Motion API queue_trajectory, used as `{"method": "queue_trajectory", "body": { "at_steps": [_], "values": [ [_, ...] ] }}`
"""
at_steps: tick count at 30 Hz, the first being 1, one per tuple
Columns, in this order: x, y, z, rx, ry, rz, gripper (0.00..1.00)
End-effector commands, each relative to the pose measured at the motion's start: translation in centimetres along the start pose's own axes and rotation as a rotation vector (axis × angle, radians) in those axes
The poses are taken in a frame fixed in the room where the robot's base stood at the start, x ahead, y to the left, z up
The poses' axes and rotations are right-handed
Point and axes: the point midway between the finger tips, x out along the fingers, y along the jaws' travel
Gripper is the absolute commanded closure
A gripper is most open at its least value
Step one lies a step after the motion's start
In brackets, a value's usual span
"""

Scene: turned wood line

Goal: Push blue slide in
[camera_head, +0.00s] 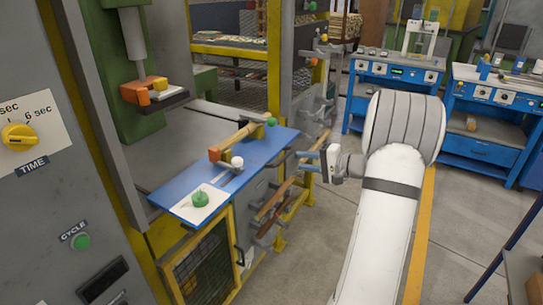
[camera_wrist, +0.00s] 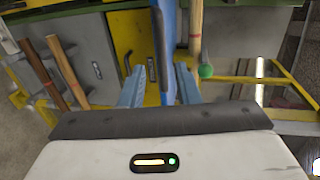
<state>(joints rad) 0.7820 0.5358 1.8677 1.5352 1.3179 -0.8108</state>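The blue slide (camera_head: 256,162) is a flat blue board sticking out of the grey machine. A turned wooden piece (camera_head: 240,138) lies on it near an orange block (camera_head: 215,154), with a green ball (camera_head: 271,121) at its far end. My gripper (camera_head: 305,160) is just right of the slide's outer edge. In the wrist view the slide (camera_wrist: 168,35) shows edge-on between my open gripper's fingers (camera_wrist: 160,72); whether they touch it is unclear. The green ball (camera_wrist: 205,71) is right of the fingers.
A yellow mesh guard (camera_head: 203,268) and a rack of wooden rods (camera_head: 275,205) are below the slide. A yellow post and frame (camera_head: 273,60) stand behind. Blue workbenches (camera_head: 395,85) are at the back right.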

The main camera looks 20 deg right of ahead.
Motion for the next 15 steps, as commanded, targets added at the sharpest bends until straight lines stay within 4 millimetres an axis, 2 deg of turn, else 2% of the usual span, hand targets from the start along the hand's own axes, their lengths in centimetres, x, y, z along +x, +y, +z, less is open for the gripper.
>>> {"method": "queue_trajectory", "body": {
  "at_steps": [4, 9, 15],
  "values": [
    [1.5, -0.1, -0.1, -0.002, 0.001, -0.006, 0.71],
    [4.7, -0.2, 0.2, -0.002, -0.010, -0.004, 0.71],
    [7.6, -0.2, 0.4, -0.004, -0.014, -0.003, 0.71]
  ]
}}
